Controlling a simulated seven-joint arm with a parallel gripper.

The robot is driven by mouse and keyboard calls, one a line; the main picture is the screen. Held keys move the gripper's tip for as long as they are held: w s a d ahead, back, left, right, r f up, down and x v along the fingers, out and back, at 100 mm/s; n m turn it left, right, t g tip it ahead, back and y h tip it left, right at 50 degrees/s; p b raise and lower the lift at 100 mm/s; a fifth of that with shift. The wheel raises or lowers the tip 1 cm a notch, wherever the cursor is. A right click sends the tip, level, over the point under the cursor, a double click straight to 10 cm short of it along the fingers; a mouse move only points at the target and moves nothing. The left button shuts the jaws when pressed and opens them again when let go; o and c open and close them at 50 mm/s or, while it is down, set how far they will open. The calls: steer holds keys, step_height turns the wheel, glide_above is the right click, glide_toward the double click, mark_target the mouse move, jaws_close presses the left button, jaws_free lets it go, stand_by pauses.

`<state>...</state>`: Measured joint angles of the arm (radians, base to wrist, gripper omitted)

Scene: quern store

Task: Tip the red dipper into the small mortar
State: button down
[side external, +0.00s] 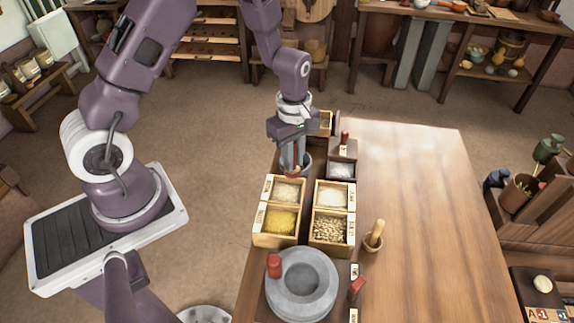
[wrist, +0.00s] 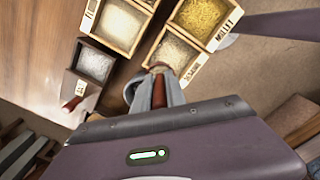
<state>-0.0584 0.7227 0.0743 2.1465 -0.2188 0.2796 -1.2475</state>
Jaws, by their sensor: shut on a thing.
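My gripper (side external: 293,166) points down behind the boxes of grain, shut on the red dipper (side external: 295,150). The dipper's red handle (wrist: 158,92) stands between my fingers in the wrist view; its lower end is mostly hidden and its contents cannot be seen. The small mortar (side external: 371,246), a wooden cup with a pestle (side external: 376,229) leaning in it, stands right of the boxes, well apart from my gripper. A grey rounded shape (side external: 305,161) shows right beside my fingers; I cannot tell what it is.
Labelled wooden boxes hold white grain (side external: 287,191), yellow millet (side external: 281,221) and speckled seeds (side external: 331,229). A stone quern (side external: 302,310) with a red handle (side external: 274,265) stands in front. Another red-handled thing (side external: 345,138) stands by the back box. The table's right side (side external: 430,220) is clear.

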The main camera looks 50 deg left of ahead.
steer(key=w+a, duration=0.5)
steer(key=w, duration=0.2)
steer(key=s+f+t, duration=0.1)
steer(key=t, duration=0.2)
steer(key=s+f+t+h, duration=0.1)
steer(key=t, duration=0.1)
steer(key=s+f+t+h, duration=0.1)
steer(key=f+t, duration=0.1)
steer(key=t, duration=0.1)
steer(key=shift+a+t, duration=0.3)
steer(key=shift+a, duration=0.1)
steer(key=shift+s+a+t+h, duration=0.1)
steer(key=shift+s+t+h, duration=0.1)
steer(key=shift+t, duration=0.3)
steer(key=shift+s+a+t+h, duration=0.1)
steer(key=shift+t+h, duration=0.1)
steer(key=shift+t, duration=0.3)
steer(key=shift+w+d+r+g+y, duration=0.2)
steer(key=shift+w+r+g+y, duration=0.4)
steer(key=shift+g, duration=1.15)
steer(key=shift+w+d+r+g+y, duration=0.2)
steer(key=shift+w+r+g+y, duration=0.35)
steer(key=shift+g, duration=1.25)
steer(key=shift+w+d+r+g+y, duration=0.3)
steer(key=shift+w+r+g, duration=0.45)
steer(key=shift+g, duration=1)
steer(key=shift+a, duration=0.1)
